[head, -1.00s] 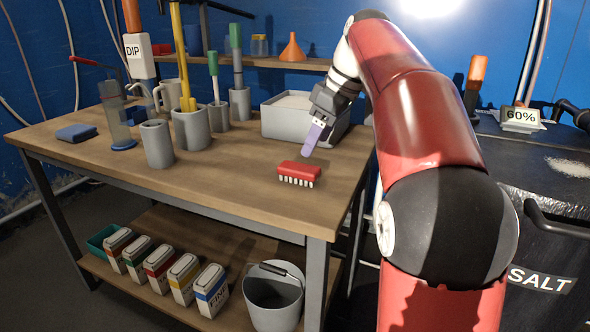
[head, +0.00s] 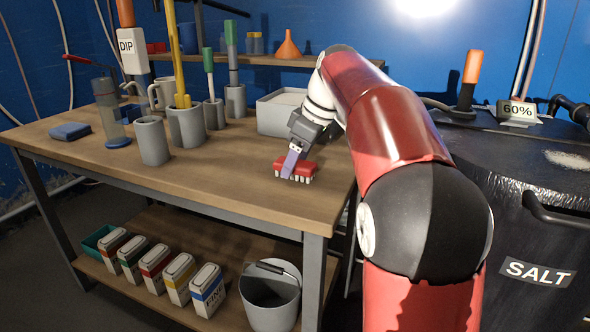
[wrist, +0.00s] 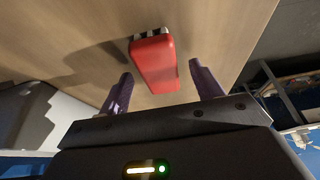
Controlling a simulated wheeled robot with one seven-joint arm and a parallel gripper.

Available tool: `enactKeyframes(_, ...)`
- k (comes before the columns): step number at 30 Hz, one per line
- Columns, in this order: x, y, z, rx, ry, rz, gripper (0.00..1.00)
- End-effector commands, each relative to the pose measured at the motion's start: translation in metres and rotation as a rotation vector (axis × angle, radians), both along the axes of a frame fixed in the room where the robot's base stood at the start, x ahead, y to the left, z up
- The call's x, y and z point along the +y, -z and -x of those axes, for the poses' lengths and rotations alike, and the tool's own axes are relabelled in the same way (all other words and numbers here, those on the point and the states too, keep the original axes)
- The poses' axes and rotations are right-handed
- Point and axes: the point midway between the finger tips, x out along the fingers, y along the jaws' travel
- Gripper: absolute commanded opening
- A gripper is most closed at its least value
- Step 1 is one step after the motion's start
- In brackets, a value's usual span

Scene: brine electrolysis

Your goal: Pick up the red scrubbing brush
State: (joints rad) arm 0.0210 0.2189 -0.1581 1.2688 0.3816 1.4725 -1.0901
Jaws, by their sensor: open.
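The red scrubbing brush (head: 306,169) lies on the wooden table near its right front edge, white bristles down. In the wrist view the brush (wrist: 154,64) lies ahead of and between the two purple fingers, with bare table on both sides of it. My gripper (head: 290,163) is open and empty, low over the table at the brush. In the head view a purple finger covers part of the brush's left side. The wrist view shows both fingertips of my gripper (wrist: 160,78) apart from the brush.
A grey bin (head: 283,113) stands behind the brush on the table (head: 230,180). Grey cups (head: 153,141) and a blue cloth-like block (head: 69,131) are to the left. A black salt container (head: 510,165) stands at the right. The table left of the brush is clear.

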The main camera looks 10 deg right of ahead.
Motion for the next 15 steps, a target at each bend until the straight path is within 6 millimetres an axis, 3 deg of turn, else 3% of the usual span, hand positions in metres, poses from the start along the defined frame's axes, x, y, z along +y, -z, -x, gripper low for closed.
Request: enactKeyframes(15, -0.0005, 0.0048, 0.0003, 0.000, 0.001, 0.000, 0.65)
